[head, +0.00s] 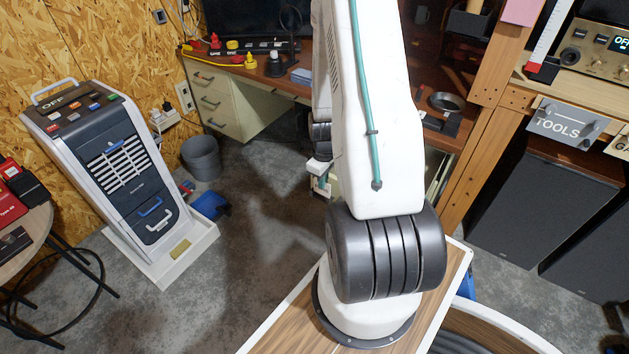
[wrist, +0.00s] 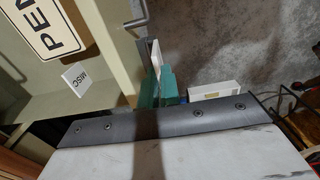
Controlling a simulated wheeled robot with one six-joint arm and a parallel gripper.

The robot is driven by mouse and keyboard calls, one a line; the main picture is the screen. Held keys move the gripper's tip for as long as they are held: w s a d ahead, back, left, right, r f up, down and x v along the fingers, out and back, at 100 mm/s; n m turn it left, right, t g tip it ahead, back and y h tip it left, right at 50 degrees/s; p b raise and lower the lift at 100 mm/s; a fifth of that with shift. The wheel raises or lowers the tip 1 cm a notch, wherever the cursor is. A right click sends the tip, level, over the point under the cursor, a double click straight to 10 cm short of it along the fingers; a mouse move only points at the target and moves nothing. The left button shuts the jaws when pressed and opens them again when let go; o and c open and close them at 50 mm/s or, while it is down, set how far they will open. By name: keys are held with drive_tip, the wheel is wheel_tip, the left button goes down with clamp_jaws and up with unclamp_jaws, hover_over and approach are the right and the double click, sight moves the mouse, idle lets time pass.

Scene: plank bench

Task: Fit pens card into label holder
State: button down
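My gripper (wrist: 158,88) has teal fingers, close together around a thin white card (wrist: 156,54) seen nearly edge-on. No print shows on that card, so I cannot read it as the pens card. The card stands close to a metal drawer handle (wrist: 138,18) on a beige front. I cannot make out a label holder.
A small white MISC card (wrist: 76,78) shows on the beige drawer unit. In the head view, a beige drawer cabinet (head: 222,104) stands under the bench, with a grey bin (head: 201,158) nearby. A grey and white unit (head: 125,175) stands left. Concrete floor (head: 258,205) between is mostly clear.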

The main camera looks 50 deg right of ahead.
drive_tip(key=f, duration=0.1)
drive_tip(key=w+f, duration=0.1)
drive_tip(key=f, duration=0.1)
drive_tip(key=shift+w+d+f, duration=0.25)
drive_tip(key=shift+d+f, duration=0.1)
drive_tip(key=c, duration=1.9)
unclamp_jaws()
drive_tip(key=shift+r, duration=0.1)
drive_tip(key=shift+o, duration=0.3)
wheel_tip(320, 180, up, 12)
drive_tip(key=shift+f, duration=0.25)
hover_over(321, 199)
drive_tip(key=shift+f, duration=5.8)
